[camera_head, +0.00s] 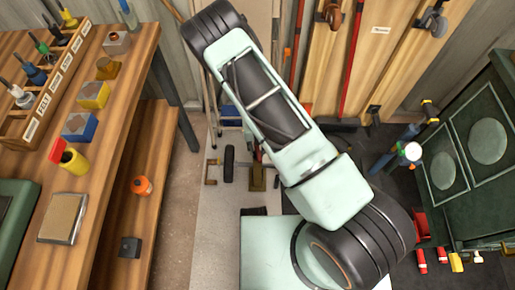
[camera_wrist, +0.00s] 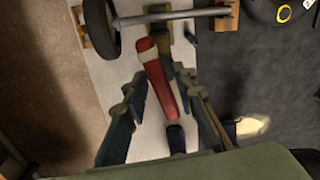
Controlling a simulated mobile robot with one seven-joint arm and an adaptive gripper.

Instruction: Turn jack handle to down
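The jack handle (camera_wrist: 160,82) is a red bar with a dark end piece (camera_wrist: 176,138) in the middle of the wrist view. My gripper (camera_wrist: 162,84) is open. Its two fingers stand on either side of the handle, with a visible gap on each side in the picture. I cannot tell the height between the fingers and the handle. The jack body (camera_wrist: 160,40) shows partly beyond the red bar, close to a metal axle (camera_wrist: 190,14). In the head view, the jack (camera_head: 257,178) shows in part beside my arm; my gripper is hidden there.
A wheel (camera_wrist: 99,27) sits at the axle's left end; it also shows in the head view (camera_head: 229,164). A wooden workbench (camera_head: 120,75) with tools stands left. A dark green cabinet (camera_head: 470,150) stands right. Bare concrete floor (camera_head: 182,205) lies beside the bench.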

